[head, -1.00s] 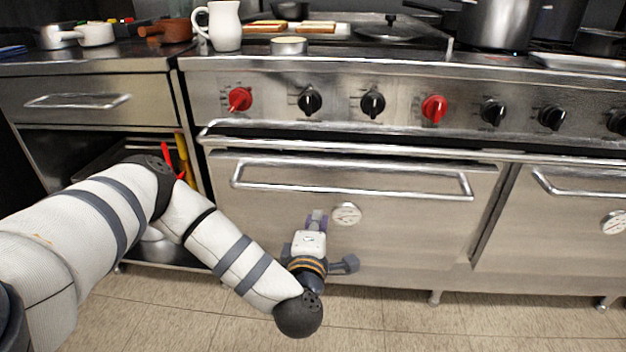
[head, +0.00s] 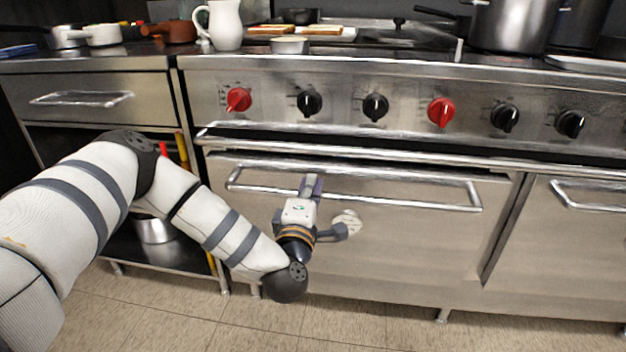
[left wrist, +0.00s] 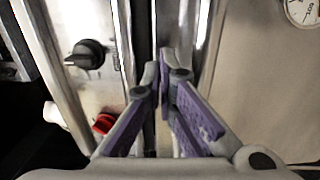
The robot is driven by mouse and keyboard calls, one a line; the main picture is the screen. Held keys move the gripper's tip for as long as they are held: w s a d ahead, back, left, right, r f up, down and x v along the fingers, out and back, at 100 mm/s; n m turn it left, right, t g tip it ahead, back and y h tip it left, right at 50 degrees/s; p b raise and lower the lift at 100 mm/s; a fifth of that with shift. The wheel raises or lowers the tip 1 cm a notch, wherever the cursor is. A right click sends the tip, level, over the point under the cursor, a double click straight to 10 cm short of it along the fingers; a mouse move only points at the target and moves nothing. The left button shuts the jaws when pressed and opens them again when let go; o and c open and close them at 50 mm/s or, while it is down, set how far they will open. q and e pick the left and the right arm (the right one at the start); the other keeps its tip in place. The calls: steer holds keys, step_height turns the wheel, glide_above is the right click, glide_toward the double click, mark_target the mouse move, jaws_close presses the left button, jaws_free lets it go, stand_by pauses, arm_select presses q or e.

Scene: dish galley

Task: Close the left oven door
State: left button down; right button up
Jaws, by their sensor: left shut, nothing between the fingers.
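The left oven door (head: 400,245) is a steel panel with a long bar handle (head: 400,202) and a round dial (head: 347,223). It stands nearly upright, with a narrow dark gap along its top edge, so it looks slightly ajar. My left gripper (head: 312,180) is in front of the door, pointing up, with its tips at the height of the handle. Its purple fingers (left wrist: 165,82) are shut and empty in the left wrist view, close to the handle bar (left wrist: 200,40). I cannot tell whether they touch it. My right gripper is not in view.
A control panel with black and red knobs (head: 441,112) and a front rail (head: 400,153) lies above the door. A second oven door (head: 580,240) is at the right. An open shelf with a pot (head: 154,231) is at the left. The floor in front is clear.

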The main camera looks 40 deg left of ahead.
arm_select(q)
steer(key=shift+x, duration=1.3)
